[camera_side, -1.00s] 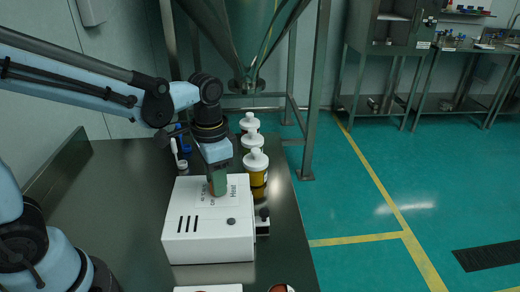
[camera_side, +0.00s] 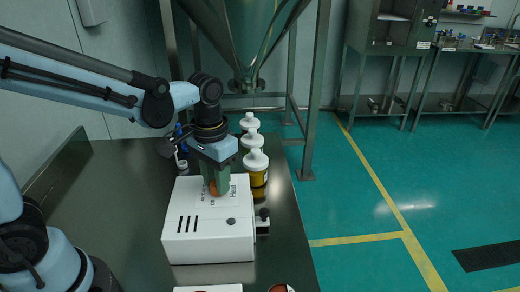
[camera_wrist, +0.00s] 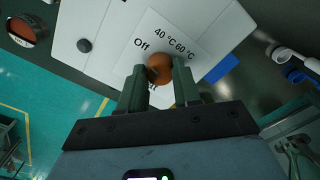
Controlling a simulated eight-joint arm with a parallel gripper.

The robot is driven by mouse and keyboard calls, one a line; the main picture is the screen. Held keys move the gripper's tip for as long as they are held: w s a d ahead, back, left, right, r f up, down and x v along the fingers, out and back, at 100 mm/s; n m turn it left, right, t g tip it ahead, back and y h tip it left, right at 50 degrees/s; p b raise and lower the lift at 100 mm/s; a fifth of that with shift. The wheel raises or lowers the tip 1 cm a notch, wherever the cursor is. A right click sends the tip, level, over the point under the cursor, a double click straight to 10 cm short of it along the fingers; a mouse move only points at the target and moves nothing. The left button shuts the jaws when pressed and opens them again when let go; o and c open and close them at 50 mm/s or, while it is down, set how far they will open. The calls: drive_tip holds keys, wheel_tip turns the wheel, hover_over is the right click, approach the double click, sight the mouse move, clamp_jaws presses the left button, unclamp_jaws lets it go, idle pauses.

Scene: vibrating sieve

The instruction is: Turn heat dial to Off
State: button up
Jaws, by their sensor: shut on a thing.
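The heat dial (camera_side: 213,189) is an orange-brown round knob on top of the white box (camera_side: 208,245). My gripper (camera_side: 215,187) points down over it, with its dark green fingers on either side of the knob and shut on it. In the wrist view, the dial (camera_wrist: 159,68) sits between the fingertips (camera_wrist: 160,75). The label (camera_wrist: 172,38) around it reads "Off", "40 °C" and "60 °C"; more lettering is partly hidden by the fingers. I cannot tell which mark the dial points to.
Several white-lidded jars (camera_side: 256,168) stand behind the box, at the counter's right edge. A small dark knob (camera_side: 231,221) is on the box top. A metal hopper (camera_side: 245,50) hangs behind. The dark counter (camera_side: 110,200) is clear to the left.

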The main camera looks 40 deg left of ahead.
drive_tip(key=o, duration=1.1)
drive_tip(key=shift+c, duration=0.2)
wheel_tip(320, 180, up, 12)
drive_tip(key=s+a+f+t, duration=0.1)
drive_tip(key=f+t, duration=0.1)
drive_tip(key=s+a+f+t, duration=0.1)
drive_tip(key=f+t, duration=0.1)
drive_tip(key=s+a+f+t, duration=0.1)
drive_tip(key=f+t, duration=0.1)
drive_tip(key=shift+s+a+f, duration=0.1)
drive_tip(key=shift+a+f, duration=0.1)
drive_tip(key=shift+a, duration=0.15)
drive_tip(key=shift+s+a+f+t, duration=0.2)
drive_tip(key=shift+a+f+t, duration=0.05)
drive_tip(key=shift+f+t, duration=0.35)
